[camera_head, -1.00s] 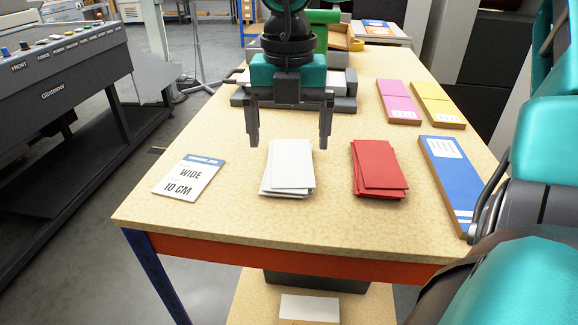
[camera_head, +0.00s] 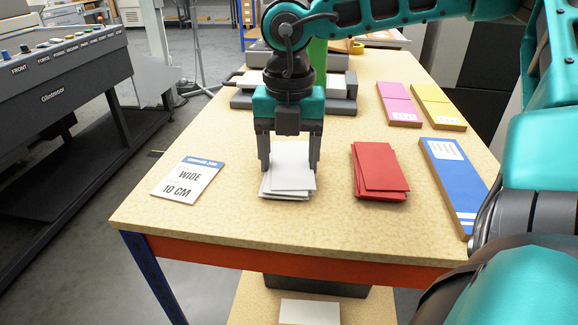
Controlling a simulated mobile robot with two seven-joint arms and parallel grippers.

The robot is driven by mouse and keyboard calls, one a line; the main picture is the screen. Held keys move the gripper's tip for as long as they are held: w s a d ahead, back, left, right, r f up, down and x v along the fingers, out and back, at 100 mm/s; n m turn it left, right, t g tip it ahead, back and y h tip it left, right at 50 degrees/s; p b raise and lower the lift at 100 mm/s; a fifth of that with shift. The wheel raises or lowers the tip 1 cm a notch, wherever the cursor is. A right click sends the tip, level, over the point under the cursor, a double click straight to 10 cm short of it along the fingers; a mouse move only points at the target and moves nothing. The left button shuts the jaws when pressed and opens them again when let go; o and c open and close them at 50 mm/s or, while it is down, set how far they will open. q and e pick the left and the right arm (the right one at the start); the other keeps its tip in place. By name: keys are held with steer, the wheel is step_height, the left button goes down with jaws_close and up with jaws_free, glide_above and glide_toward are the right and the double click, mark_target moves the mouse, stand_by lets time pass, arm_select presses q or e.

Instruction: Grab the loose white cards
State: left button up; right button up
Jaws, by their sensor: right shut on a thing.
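The loose white cards (camera_head: 288,181) lie in an uneven stack on the table, left of the red cards. My right gripper (camera_head: 289,170) points down over them, with one finger at each side of the stack. It is shut on the white cards, which still rest on the tabletop. The far end of the stack is partly hidden under the gripper. My left gripper is not in view.
Red cards (camera_head: 379,171) lie just right of the white ones. A "WIDE 10 CM" card (camera_head: 187,180) lies to the left. Blue (camera_head: 452,180), pink (camera_head: 399,104) and yellow (camera_head: 437,105) packs lie at the right. A grey device (camera_head: 340,92) stands behind. The tabletop's front (camera_head: 290,228) is clear.

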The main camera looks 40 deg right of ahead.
steer(key=c, duration=0.4)
steer(key=shift+r, duration=0.1)
